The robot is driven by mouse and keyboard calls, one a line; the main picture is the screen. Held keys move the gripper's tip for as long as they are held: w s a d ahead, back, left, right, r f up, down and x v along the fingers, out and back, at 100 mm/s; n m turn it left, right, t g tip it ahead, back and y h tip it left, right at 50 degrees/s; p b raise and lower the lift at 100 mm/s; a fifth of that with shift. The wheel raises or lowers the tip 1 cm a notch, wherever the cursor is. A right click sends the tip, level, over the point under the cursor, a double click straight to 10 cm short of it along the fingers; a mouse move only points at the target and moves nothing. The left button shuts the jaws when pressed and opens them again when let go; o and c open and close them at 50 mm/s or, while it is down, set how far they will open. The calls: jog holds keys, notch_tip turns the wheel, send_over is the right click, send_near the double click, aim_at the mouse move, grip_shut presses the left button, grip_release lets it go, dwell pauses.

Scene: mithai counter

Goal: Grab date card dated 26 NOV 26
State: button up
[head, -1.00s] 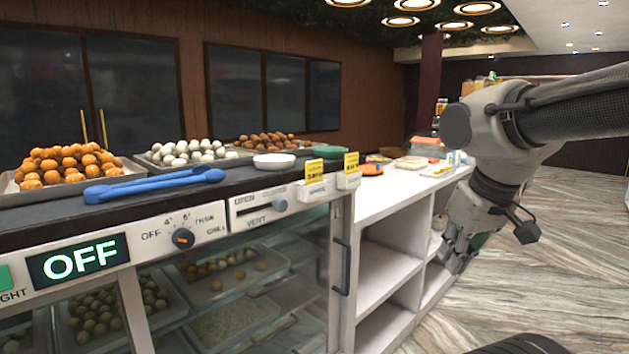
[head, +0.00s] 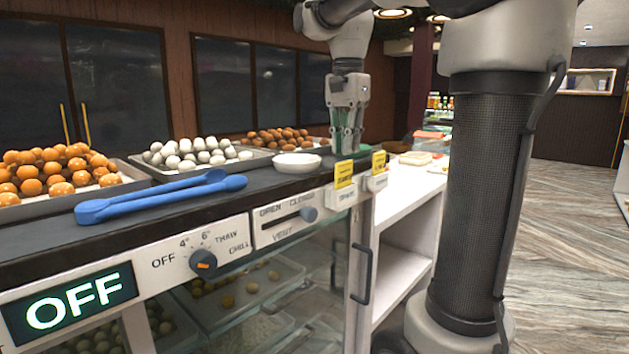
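Two yellow date cards stand in white holders on the front edge of the counter: a left card (head: 344,174) and a right card (head: 379,161). Their print is too small to read, so I cannot tell which is dated 26 NOV 26. My gripper (head: 347,148) points down over the counter, above and seemingly behind the left card. Its fingertips have green pads. Both cards are still in their holders, and I cannot see how far apart the fingers are.
A white bowl (head: 297,163) sits left of my gripper. Blue tongs (head: 160,197) lie along the counter front. Trays of orange, white and brown sweets stand behind. The glass-fronted cabinet below has a dark handle (head: 361,273). A white shelf unit (head: 405,262) adjoins it on the right.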

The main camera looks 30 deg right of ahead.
aim_at(344, 174)
jog(key=shift+w+a+f, duration=0.1)
jog(key=shift+w+f, duration=0.15)
notch_tip(344, 174, down, 7)
jog(key=shift+w+f, duration=0.1)
grip_shut()
